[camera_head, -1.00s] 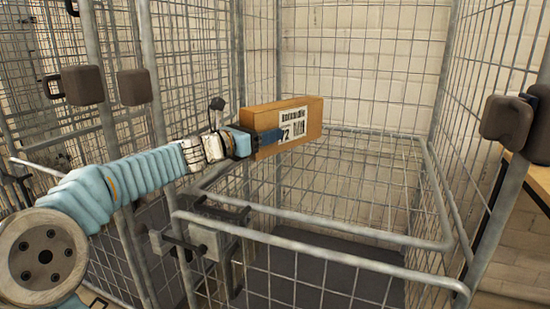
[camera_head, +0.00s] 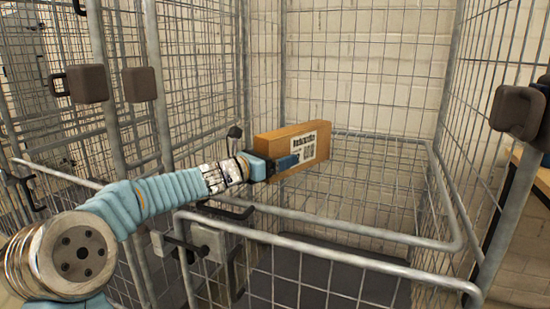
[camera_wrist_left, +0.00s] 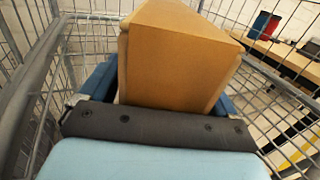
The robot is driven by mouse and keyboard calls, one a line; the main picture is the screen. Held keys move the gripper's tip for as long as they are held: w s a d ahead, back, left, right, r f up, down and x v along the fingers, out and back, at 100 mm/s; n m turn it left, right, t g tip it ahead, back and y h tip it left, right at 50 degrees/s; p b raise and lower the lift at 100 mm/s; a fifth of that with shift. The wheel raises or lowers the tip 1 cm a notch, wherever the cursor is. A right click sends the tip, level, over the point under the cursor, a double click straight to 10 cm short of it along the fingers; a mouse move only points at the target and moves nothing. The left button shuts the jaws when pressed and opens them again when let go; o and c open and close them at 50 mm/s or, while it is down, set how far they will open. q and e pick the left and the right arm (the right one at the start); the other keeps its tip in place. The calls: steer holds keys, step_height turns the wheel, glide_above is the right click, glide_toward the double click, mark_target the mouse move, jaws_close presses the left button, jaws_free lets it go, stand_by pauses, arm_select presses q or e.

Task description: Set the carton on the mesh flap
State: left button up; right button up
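The carton (camera_head: 318,163) is a brown box with a white printed label. My left gripper (camera_head: 283,164) is shut on it, with a blue finger across its near face. In the left wrist view the carton (camera_wrist_left: 175,60) sits between the two blue fingers. The mesh flap (camera_head: 350,205) is a wire panel inside the roll cage, below and to the right of the carton. The carton is held above the flap, and I see no contact between them. My right gripper is not in view.
The cage's mesh walls (camera_head: 365,70) rise at the back and sides. A front rail (camera_head: 330,250) with a latch (camera_head: 208,240) crosses low in front. Another mesh cage (camera_head: 40,60) stands at the left, and a wooden table (camera_head: 530,165) at the right edge.

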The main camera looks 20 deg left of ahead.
arm_select(q)
steer(key=b+v, duration=0.1)
steer(key=v, duration=1.1)
steer(key=shift+s+a, duration=0.1)
